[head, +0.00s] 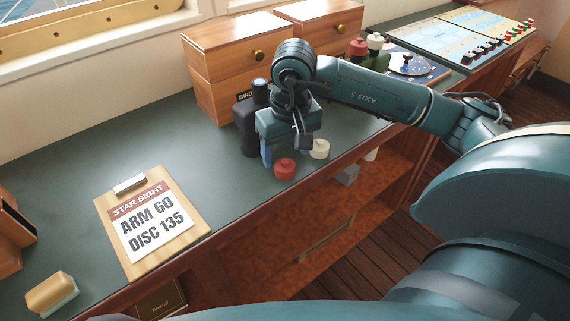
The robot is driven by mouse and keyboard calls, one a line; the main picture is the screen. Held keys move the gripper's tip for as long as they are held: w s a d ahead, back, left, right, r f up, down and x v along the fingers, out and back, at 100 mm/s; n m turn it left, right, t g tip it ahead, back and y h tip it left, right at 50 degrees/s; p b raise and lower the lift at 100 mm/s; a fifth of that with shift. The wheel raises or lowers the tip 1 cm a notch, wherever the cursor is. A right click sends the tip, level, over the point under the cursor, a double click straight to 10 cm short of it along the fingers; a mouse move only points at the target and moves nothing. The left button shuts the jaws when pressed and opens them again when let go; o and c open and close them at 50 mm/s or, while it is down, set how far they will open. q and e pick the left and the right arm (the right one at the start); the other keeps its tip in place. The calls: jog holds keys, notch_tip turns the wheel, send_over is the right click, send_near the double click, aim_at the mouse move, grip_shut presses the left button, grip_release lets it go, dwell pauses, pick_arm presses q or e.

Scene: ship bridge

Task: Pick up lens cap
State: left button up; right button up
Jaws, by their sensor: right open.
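My right gripper (284,152) hangs pointing down over the dark green counter, near its front edge. Its jaws are open, with one bluish finger showing at the left. A small red round piece with a knob (285,168) sits on the counter just in front of the jaws. A cream round piece with a knob (319,149) sits just right of the gripper. Dark binoculars (246,128) stand upright behind and left of it, partly hidden. I cannot tell which piece is the lens cap; it may be hidden by the gripper. My left gripper is out of view.
Wooden drawer boxes (222,62) stand behind the binoculars. A clipboard (188,202) reading "ARM 60, DISC 135" and an eraser-like block (52,293) lie at left. The counter between clipboard and binoculars is clear. An open shelf (345,205) lies below the front edge.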

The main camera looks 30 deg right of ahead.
aim_at(286, 161)
notch_tip(286, 161, down, 4)
jog(key=shift+w+r, duration=0.1)
jog(key=shift+r, duration=0.15)
jog(key=c, duration=1)
